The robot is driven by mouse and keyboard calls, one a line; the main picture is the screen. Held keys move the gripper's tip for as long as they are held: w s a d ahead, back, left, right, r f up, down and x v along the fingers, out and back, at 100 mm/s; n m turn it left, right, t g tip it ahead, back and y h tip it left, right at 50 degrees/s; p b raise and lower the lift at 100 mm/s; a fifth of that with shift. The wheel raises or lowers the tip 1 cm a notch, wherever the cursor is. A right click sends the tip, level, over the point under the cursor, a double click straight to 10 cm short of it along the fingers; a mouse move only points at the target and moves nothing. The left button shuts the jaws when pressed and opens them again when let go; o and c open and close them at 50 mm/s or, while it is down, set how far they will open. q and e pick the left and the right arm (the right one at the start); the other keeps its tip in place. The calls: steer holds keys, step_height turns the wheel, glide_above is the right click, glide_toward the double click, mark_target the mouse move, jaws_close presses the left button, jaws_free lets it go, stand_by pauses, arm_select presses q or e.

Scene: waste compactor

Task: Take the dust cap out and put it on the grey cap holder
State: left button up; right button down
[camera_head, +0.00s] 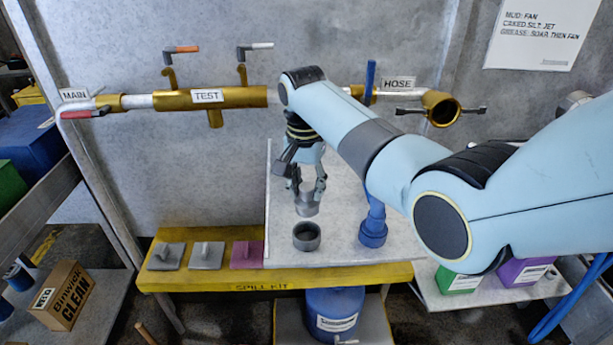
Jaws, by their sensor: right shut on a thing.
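My right gripper (306,188) points down over the pale board and is shut on a grey cylindrical piece, which looks like the dust cap (306,207). Below it, apart from it by a small gap, a dark grey open ring (306,236) stands on the board; it looks like the grey cap holder. The brass coupling (441,107) at the HOSE end of the pipe has an open dark mouth and two side levers. My left gripper is out of view.
The yellow SPILL KIT shelf (210,281) holds grey and purple pads at left. My right arm covers much of the right side. The pale board (345,252) is bare around the ring.

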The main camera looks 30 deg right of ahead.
steer(key=shift+s+a+r+m, duration=0.2)
steer(key=shift+s+r+m, duration=0.1)
steer(key=shift+r+m, duration=0.25)
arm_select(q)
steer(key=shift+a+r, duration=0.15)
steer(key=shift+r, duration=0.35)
arm_select(e)
steer(key=shift+f+b, duration=1.6)
steer(key=shift+f, duration=1.25)
arm_select(q)
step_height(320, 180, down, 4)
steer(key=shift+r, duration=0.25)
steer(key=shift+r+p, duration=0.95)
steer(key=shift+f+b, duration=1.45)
steer(key=shift+b, duration=0.05)
arm_select(e)
steer(key=shift+f, duration=2.05)
